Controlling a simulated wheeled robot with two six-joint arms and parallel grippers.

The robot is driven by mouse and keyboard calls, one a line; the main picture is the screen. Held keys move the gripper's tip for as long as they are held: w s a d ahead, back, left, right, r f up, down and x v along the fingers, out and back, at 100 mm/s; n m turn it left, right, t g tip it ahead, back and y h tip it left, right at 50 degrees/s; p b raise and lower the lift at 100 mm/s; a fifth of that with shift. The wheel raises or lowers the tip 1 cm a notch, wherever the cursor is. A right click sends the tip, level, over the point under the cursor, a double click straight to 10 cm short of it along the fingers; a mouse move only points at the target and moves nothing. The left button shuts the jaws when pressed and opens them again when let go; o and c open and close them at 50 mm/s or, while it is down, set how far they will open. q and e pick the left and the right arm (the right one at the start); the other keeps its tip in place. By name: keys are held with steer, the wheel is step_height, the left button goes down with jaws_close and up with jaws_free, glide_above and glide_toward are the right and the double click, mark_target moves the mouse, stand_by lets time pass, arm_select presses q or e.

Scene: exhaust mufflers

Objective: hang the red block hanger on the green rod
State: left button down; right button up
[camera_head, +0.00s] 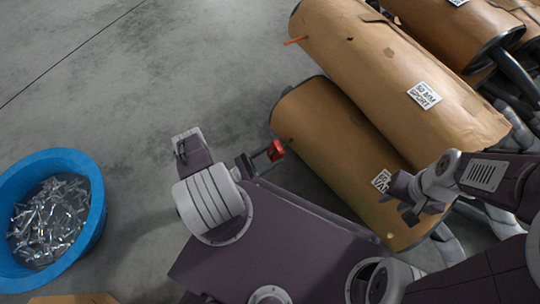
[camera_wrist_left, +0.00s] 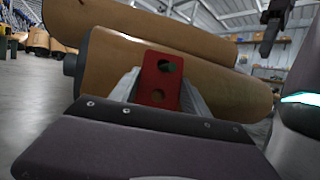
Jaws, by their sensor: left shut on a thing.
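The red block hanger (camera_head: 276,150) is in the jaws of my left gripper (camera_head: 262,157), in front of the lower brown muffler (camera_head: 325,135). I cannot make out a green rod in either view. My right gripper (camera_head: 408,197) is over the right part of the lower muffler; its jaw opening is unclear.
A longer wrapped muffler (camera_head: 385,70) lies beyond the lower one, with an orange rod (camera_head: 295,41) at its left end. More mufflers and pipes crowd the upper right. A blue tub (camera_head: 97,205) of metal pieces stands at left. The floor at upper left is clear.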

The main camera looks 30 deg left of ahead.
arm_select(q)
steer(key=shift+w+a+r, duration=0.15)
steer(key=shift+a+r, duration=0.05)
steer(key=shift+a, duration=0.05)
steer(key=shift+c, duration=2.2)
jaws_free()
steer(key=shift+d, duration=0.1)
steer(key=s+a+f, duration=0.1)
steer(key=s+a, duration=0.9)
steer(key=s, duration=0.3)
steer(key=shift+f+p, duration=0.3)
steer(key=shift+f, duration=0.1)
steer(key=shift+s+a, duration=0.1)
